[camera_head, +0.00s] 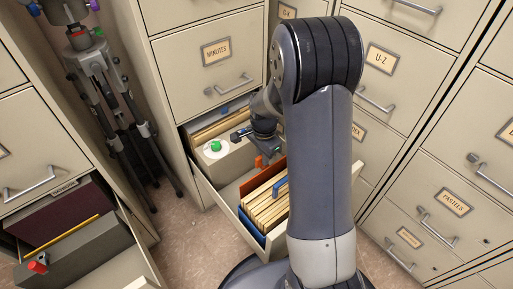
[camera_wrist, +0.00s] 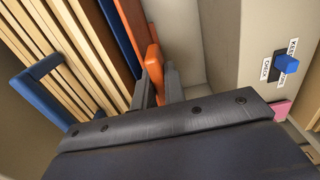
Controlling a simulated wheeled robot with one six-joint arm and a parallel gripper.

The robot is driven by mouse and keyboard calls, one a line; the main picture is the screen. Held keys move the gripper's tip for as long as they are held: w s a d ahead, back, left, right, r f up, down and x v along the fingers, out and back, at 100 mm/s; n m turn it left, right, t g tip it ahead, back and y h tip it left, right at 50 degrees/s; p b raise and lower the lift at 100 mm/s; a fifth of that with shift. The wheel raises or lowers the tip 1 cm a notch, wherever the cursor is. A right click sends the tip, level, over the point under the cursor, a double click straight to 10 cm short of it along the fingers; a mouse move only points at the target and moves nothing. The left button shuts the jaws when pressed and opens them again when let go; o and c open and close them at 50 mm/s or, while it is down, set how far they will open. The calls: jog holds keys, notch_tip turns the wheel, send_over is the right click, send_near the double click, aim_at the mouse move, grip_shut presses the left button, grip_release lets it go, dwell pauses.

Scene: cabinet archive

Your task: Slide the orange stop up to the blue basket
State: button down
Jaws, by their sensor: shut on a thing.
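The orange stop is an upright plate (camera_head: 251,187) with a raised tab across the open middle drawer. In the wrist view its tab (camera_wrist: 154,66) stands between the two grey fingers of my gripper (camera_wrist: 158,92), which is shut on it. The blue basket (camera_head: 252,226) holds several tan folders (camera_head: 263,208) in the front part of the drawer. Its blue handle (camera_wrist: 38,72) and a blue wall (camera_wrist: 117,36) show in the wrist view. The orange plate stands right beside that wall; I cannot tell whether they touch. My arm hides part of the drawer in the head view.
A grey box with a green knob (camera_head: 215,147) sits behind the stop. A blue switch (camera_wrist: 286,62) with small labels shows on a pale box. Drawer walls (camera_head: 222,205) bound the space. Another open drawer (camera_head: 75,250) and a tripod (camera_head: 100,70) stand at left.

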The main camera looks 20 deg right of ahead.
jog(key=shift+s, duration=0.15)
jog(key=c, duration=1.7)
grip_release()
jog(key=shift+c, duration=0.2)
jog(key=shift+r, duration=0.1)
notch_tip(320, 180, up, 11)
jog(key=p, duration=0.4)
jog(key=shift+f, duration=0.2)
notch_tip(320, 180, down, 11)
jog(key=b, duration=0.4)
jog(key=shift+w+r, duration=0.1)
jog(key=shift+w, duration=0.1)
jog(key=shift+a, duration=0.1)
